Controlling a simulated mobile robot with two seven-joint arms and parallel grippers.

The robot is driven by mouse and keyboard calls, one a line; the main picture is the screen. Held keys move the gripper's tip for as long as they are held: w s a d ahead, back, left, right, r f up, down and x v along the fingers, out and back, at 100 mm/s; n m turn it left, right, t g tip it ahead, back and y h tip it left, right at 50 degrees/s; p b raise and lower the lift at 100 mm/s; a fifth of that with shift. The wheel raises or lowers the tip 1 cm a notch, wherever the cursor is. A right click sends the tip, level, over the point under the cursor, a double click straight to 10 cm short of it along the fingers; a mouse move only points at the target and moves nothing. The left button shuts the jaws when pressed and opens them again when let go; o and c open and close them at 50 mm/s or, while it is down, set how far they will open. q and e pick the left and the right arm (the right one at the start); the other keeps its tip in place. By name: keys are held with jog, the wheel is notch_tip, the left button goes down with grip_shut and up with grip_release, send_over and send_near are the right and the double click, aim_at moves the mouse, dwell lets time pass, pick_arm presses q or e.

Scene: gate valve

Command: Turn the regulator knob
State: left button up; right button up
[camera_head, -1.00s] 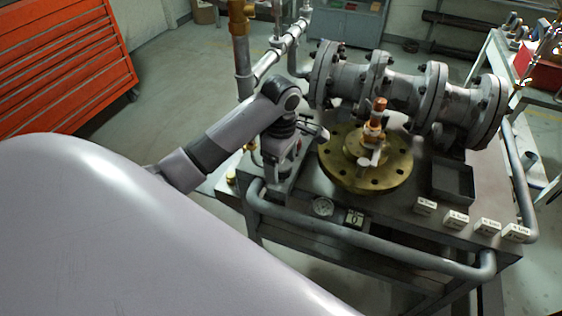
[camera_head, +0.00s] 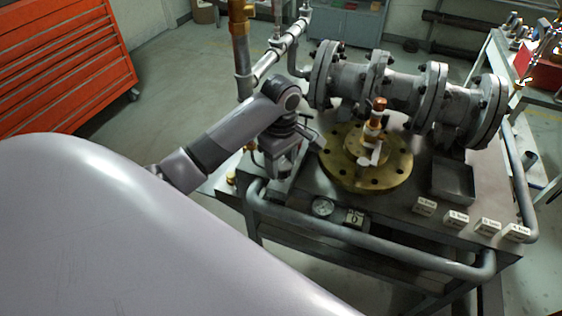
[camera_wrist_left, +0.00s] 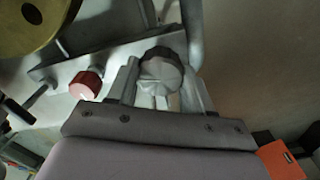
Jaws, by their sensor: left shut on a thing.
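The regulator knob (camera_wrist_left: 161,68) is a grey fluted knob in the left wrist view, between the two fingers of my left gripper (camera_wrist_left: 160,82). My left gripper is shut on it. In the head view my left gripper (camera_head: 284,162) reaches down at the left end of the bench, and its own body hides the knob and fingertips there. A smaller red knob (camera_wrist_left: 86,85) stands apart, left of the fingers in the left wrist view. My right gripper is in neither view.
A brass flange (camera_head: 390,177) with an upright stem stands just right of my left gripper. Behind it lies a grey flanged valve body (camera_head: 403,91). A vertical pipe (camera_head: 243,70) rises behind my arm. A dark tray (camera_head: 453,182), small labels and a gauge (camera_head: 322,207) sit on the bench.

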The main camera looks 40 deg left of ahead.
pick_arm(q)
jog(key=m, duration=0.4)
jog(key=shift+w+m, duration=0.1)
jog(key=shift+m, duration=0.2)
jog(key=m, duration=0.3)
jog(key=shift+m, duration=0.3)
jog(key=m, duration=0.4)
jog(key=shift+m, duration=0.3)
jog(key=m, duration=0.3)
jog(key=shift+d+m, duration=0.1)
jog(key=shift+m, duration=0.2)
jog(key=m, duration=0.8)
jog(key=shift+r, duration=0.1)
jog(key=m, duration=0.4)
jog(key=shift+d+m, duration=0.1)
jog(key=shift+m, duration=0.2)
jog(key=m, duration=0.4)
jog(key=shift+m, duration=0.3)
